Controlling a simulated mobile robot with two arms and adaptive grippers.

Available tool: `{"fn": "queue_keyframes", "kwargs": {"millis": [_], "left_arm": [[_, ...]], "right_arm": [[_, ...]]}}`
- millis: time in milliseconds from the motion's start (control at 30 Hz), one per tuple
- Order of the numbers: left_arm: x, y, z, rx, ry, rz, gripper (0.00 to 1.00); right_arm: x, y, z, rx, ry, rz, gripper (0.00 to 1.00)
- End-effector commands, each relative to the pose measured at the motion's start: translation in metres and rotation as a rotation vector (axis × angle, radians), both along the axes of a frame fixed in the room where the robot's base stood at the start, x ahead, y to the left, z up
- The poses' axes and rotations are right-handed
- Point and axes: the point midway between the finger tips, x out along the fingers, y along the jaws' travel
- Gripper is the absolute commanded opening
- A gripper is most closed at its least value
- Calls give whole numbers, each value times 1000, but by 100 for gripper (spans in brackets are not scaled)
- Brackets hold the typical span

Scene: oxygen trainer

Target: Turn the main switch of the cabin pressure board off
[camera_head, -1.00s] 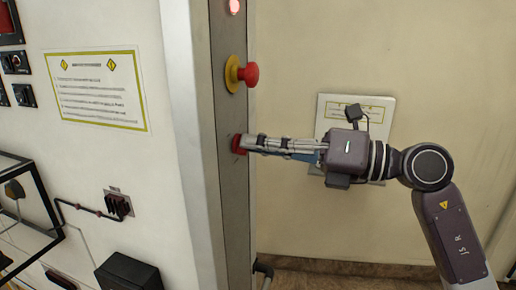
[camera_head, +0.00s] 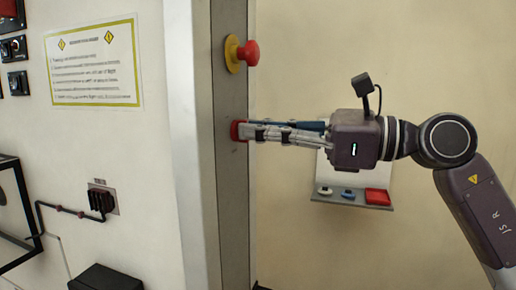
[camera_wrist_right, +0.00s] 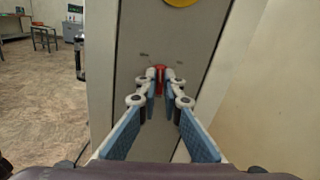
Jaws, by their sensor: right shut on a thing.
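The narrow grey upright board (camera_head: 233,190) carries a red switch (camera_head: 236,131), which I take to be the main switch. My right gripper (camera_head: 250,132) reaches it from the right, with its fingers closed on the switch and hiding most of it. In the right wrist view the red switch (camera_wrist_right: 159,76) sits between the two fingertips (camera_wrist_right: 160,84). The switch's exact angle cannot be told. My left gripper is not in view.
A red mushroom button on a yellow base (camera_head: 242,53) sits above the switch on the same board. A white panel with an instruction sign (camera_head: 95,62) and a black connector (camera_head: 101,200) is at left. A small shelf with colored items (camera_head: 352,196) is behind my right gripper.

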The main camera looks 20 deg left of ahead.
Motion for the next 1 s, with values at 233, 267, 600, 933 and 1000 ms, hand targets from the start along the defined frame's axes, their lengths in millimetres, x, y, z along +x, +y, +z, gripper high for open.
{"fn": "queue_keyframes", "kwargs": {"millis": [233, 267, 600, 933, 1000], "left_arm": [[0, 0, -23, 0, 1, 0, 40], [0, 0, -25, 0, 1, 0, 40], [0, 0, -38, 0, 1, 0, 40], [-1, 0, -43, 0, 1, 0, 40], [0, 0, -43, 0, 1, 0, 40]], "right_arm": [[-1, 0, -4, -10, -233, 0, 0], [-1, 0, -4, -11, -260, 0, 0], [-2, 0, -3, -20, -511, 1, 0], [-2, 0, -2, -25, -629, 0, 0], [-2, 0, -2, -25, -638, 0, 0]]}}
